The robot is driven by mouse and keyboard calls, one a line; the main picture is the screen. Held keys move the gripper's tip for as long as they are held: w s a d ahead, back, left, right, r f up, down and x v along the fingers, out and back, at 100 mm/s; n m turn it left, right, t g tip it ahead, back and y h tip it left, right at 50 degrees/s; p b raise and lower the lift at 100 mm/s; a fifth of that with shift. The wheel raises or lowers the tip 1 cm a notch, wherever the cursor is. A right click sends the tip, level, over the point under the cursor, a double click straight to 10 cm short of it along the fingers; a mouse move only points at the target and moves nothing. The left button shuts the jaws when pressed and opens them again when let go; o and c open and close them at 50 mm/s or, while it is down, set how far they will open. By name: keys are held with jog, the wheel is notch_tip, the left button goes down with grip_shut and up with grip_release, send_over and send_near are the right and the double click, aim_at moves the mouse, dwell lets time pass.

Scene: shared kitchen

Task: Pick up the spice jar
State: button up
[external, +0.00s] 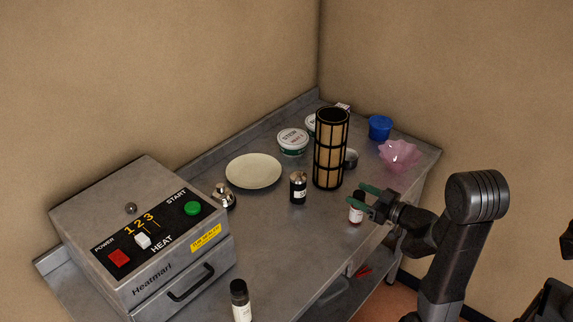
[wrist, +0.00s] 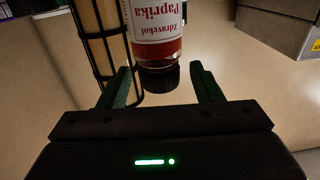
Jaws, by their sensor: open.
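The spice jar (wrist: 158,38), a clear jar with a red and white Paprika label, appears upside down in the wrist view, its black cap towards my gripper. In the external view the jar (external: 355,214) stands near the worktop's front edge, partly hidden by the fingers. My gripper (external: 367,195) is open at the jar. In the wrist view its green fingers (wrist: 160,80) show on either side of the cap, with visible gaps. The jar's far end is cut off by the frame.
A tall black-and-tan caged cylinder (external: 331,150) stands close behind the jar. A dark canister (external: 298,188), plate (external: 253,171), pink bowl (external: 399,156) and blue cup (external: 380,127) share the metal worktop (external: 272,235). Another black-capped jar (external: 241,302) stands by the heater (external: 140,225).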

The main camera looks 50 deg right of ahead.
jog(key=shift+w, duration=0.35)
grip_shut()
